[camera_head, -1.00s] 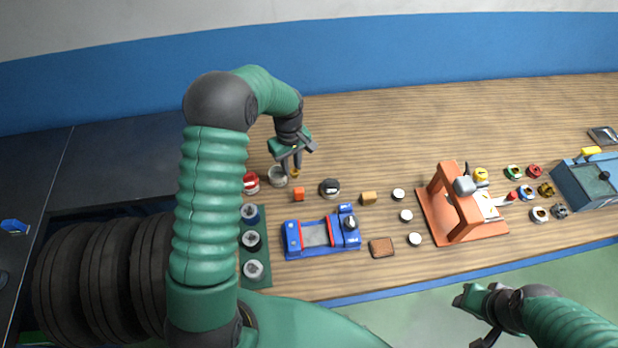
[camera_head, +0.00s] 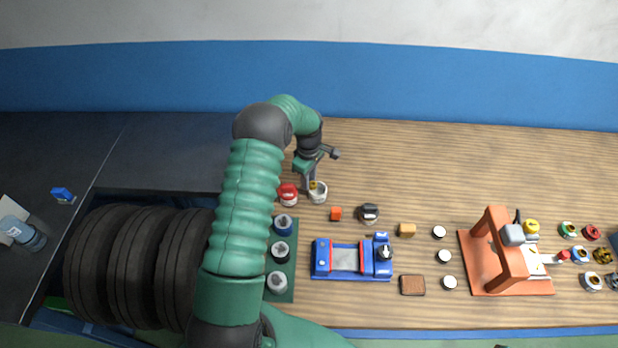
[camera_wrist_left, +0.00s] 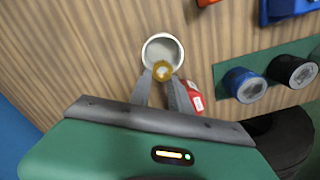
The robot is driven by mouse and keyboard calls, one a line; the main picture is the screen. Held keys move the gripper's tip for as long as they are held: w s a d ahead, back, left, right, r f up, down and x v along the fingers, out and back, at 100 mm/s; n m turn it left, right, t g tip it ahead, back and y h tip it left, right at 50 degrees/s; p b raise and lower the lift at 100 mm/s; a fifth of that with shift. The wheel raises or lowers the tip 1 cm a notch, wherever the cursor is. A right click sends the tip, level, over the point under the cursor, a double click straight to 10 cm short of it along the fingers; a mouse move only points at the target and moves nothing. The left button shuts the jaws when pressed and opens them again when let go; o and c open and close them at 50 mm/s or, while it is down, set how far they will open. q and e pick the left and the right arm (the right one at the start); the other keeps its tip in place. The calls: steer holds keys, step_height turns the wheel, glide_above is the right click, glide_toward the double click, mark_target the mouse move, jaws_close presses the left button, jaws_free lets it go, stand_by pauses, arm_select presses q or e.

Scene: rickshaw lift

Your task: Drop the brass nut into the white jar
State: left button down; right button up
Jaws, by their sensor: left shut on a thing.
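The white jar (camera_head: 318,195) stands open on the wooden bench, beside a red jar. It also shows in the left wrist view (camera_wrist_left: 152,41), its round mouth facing the camera. My left gripper (camera_head: 312,186) is shut on the brass nut (camera_wrist_left: 162,70) and holds it over the near edge of the jar's mouth. In the head view the nut (camera_head: 314,184) is a small yellow spot at the fingertips. How high it is above the rim I cannot tell. My right gripper is out of the head view.
The red jar (camera_head: 288,195) stands just left of the white jar. A green mat (camera_head: 290,265) with several lidded jars, a blue fixture (camera_head: 325,262) and an orange block (camera_head: 336,214) are nearby. An orange press (camera_head: 475,255) stands further right. The bench behind the jar is clear.

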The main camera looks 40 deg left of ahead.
arm_select(q)
steer(key=shift+s, duration=0.15)
steer(key=c, duration=1.1)
jaws_free()
steer(key=shift+f, duration=0.1)
steer(key=shift+r, duration=0.4)
step_height(320, 180, up, 16)
steer(key=shift+f+b, duration=0.1)
steer(key=shift+b, duration=0.9)
